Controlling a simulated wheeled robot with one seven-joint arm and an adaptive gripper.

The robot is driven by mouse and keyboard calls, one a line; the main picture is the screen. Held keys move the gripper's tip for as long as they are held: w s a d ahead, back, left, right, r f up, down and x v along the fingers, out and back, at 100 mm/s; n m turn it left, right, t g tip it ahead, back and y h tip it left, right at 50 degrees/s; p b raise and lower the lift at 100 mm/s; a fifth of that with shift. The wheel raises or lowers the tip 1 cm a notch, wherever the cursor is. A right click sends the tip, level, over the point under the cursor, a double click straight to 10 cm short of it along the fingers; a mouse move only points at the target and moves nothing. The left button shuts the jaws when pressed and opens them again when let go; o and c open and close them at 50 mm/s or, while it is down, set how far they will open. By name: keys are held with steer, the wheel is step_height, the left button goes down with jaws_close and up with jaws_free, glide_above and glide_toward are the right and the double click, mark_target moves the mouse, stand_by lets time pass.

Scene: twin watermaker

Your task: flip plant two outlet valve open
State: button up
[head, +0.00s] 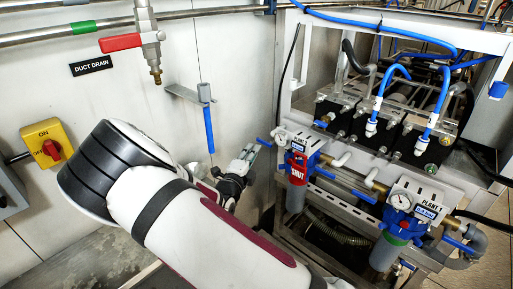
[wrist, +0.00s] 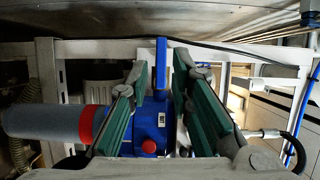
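My gripper (head: 248,155) is just left of this unit. In the wrist view its green-padded fingers (wrist: 159,75) are spread apart. An upright blue lever (wrist: 161,52) shows in the gap between them, with no clear contact. The blue filter head (wrist: 150,132) is partly hidden behind the fingers.
Plant 1's unit (head: 402,202) stands at the right with blue levers. A metal frame (head: 287,75) with blue hoses rises behind. On the left wall are a long blue handle (head: 208,128), a red-handled drain valve (head: 120,42) and a yellow switch (head: 48,145).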

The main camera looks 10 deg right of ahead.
steer(key=v, duration=0.6)
